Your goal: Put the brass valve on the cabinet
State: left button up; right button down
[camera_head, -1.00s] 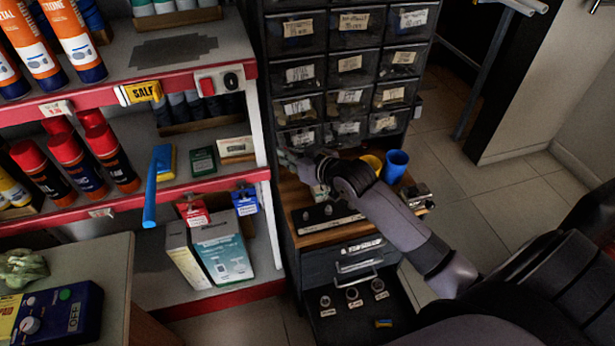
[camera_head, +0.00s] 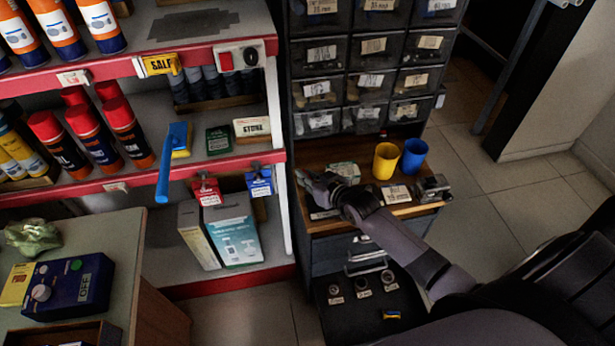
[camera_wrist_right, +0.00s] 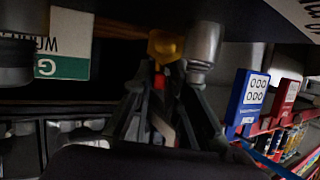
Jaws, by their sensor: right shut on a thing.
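The cabinet (camera_head: 350,150) is a dark unit with a wooden worktop between small labelled drawers above and a larger open drawer below. My right gripper (camera_head: 304,180) is over the left edge of this worktop. In the right wrist view, the fingers of my right gripper (camera_wrist_right: 165,75) are closed on a small yellow-brass piece (camera_wrist_right: 165,45), which looks like the brass valve. Most of it is hidden by the fingers, and I cannot tell whether it touches the worktop. My left gripper is not in view.
A yellow cup (camera_head: 386,160), a blue cup (camera_head: 413,156) and a metal device (camera_head: 433,188) stand on the worktop's right side. The lower drawer (camera_head: 345,320) is open with small parts inside. A red-edged shelf (camera_head: 225,160) stands close on the left.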

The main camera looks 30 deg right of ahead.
jog(key=c, duration=2)
grip_release()
jog(key=shift+f, duration=0.1)
jog(key=shift+c, duration=0.2)
jog(key=o, duration=0.5)
jog(key=shift+c, duration=0.2)
jog(key=shift+r, duration=0.25)
jog(key=p+v, duration=0.1)
jog(key=v, duration=1.1)
jog(key=shift+a, duration=0.1)
